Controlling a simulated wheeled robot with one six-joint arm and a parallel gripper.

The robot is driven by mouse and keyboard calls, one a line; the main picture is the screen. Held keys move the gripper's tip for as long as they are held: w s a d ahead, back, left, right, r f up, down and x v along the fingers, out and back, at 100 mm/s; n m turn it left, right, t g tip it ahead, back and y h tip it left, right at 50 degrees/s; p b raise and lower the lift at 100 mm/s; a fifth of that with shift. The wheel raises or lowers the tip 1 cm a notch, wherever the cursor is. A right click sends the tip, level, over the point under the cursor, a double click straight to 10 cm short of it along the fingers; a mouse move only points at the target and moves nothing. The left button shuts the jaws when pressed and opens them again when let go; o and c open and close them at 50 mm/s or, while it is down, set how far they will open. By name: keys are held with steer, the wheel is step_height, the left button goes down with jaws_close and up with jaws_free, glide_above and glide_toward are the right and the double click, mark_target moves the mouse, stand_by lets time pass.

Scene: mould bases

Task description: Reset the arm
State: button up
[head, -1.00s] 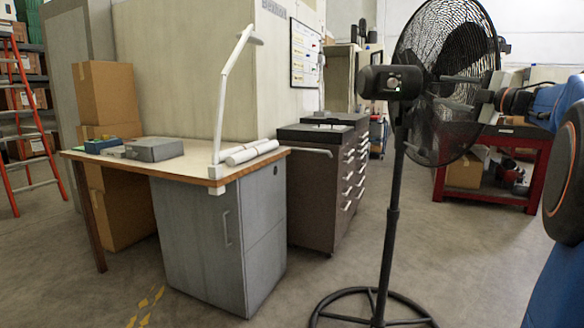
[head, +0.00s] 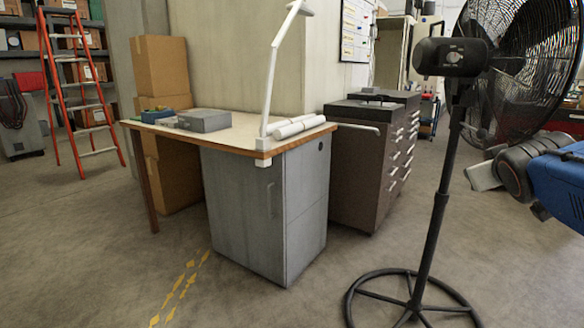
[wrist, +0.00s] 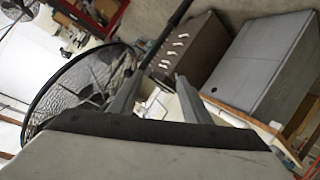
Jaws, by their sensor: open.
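My gripper (wrist: 157,95) shows in the wrist view with its two grey fingers spread apart and nothing between them. In the head view my blue and dark arm (head: 560,180) reaches in from the right edge, beside the black pedestal fan (head: 525,75). The fan also shows at the left of the wrist view (wrist: 80,85), which is tilted.
A desk (head: 235,133) with a grey cabinet (head: 255,215) stands centre left, bearing a lamp (head: 276,75), rolled papers and a grey box. A brown drawer cabinet (head: 355,165) is beside it. An orange ladder (head: 65,95) stands far left. Floor before the desk is clear.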

steer(key=s+a+f+g+y, duration=0.1)
steer(key=s+a+f+g, duration=0.1)
steer(key=s+a+f, duration=0.3)
steer(key=s+a+f+g+y, duration=0.2)
steer(key=s+a+f, duration=0.3)
steer(key=s+f, duration=0.5)
steer(key=s+a+f+m+g+y, duration=0.1)
steer(key=s+a+f+g, duration=0.3)
steer(key=s+f, duration=0.4)
step_height(320, 180, down, 2)
steer(key=shift+a+f+y, duration=0.1)
steer(key=shift+a+y, duration=0.6)
steer(key=shift+a, duration=0.15)
